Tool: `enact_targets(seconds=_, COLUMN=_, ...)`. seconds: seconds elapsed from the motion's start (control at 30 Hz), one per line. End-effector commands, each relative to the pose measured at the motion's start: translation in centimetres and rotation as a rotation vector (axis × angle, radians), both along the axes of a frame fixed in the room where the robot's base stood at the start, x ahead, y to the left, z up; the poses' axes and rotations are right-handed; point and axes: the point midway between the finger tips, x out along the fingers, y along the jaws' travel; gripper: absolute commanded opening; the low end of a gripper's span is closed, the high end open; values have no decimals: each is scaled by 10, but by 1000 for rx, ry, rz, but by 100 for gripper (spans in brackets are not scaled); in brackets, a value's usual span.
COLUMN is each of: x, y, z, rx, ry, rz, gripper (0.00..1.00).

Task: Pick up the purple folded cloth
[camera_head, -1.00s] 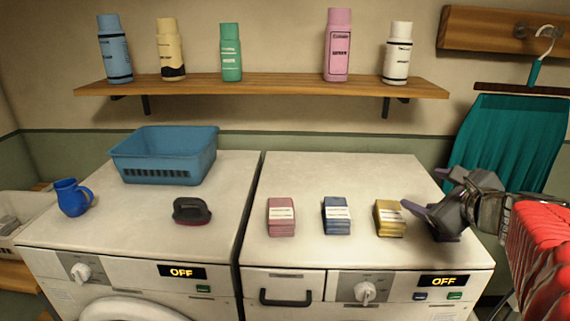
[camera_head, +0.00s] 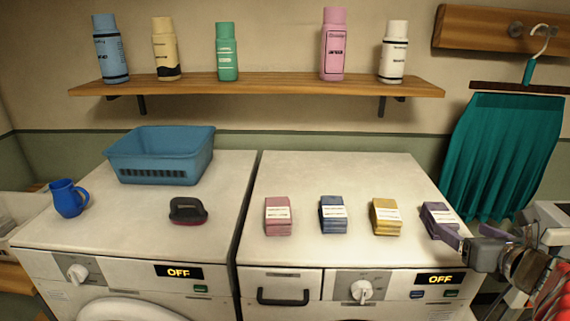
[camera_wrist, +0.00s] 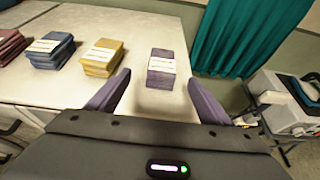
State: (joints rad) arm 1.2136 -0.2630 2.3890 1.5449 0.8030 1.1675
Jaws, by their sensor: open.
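The purple folded cloth (camera_head: 438,214) is a small stack with a white label band, at the right end of a row on the right machine's top. In the wrist view the purple cloth (camera_wrist: 161,69) lies ahead of my gripper (camera_wrist: 160,95), roughly centred between the two fingertips and a little beyond them. My gripper (camera_head: 466,245) is open and empty, at the right front corner of the machine top. In the head view its purple finger overlaps the cloth's lower edge. I cannot tell whether it touches the cloth.
Yellow (camera_head: 386,217), blue (camera_head: 333,215) and pink (camera_head: 278,217) folded cloths lie to the left in the row. An iron-like black brush (camera_head: 187,211), blue mug (camera_head: 69,198) and blue basket (camera_head: 160,157) are on the left machine. A teal curtain-like cloth (camera_head: 508,150) hangs at right.

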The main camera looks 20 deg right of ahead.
Motion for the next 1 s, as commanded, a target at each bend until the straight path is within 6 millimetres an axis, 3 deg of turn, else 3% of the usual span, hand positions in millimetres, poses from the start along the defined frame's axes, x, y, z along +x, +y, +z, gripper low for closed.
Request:
enact_targets(seconds=0.63, x=63, y=-22, z=-29, rx=1, ry=2, rz=0, gripper=73)
enact_targets(seconds=1.0, x=71, y=-26, z=-32, rx=-2, ry=1, rz=-2, gripper=73)
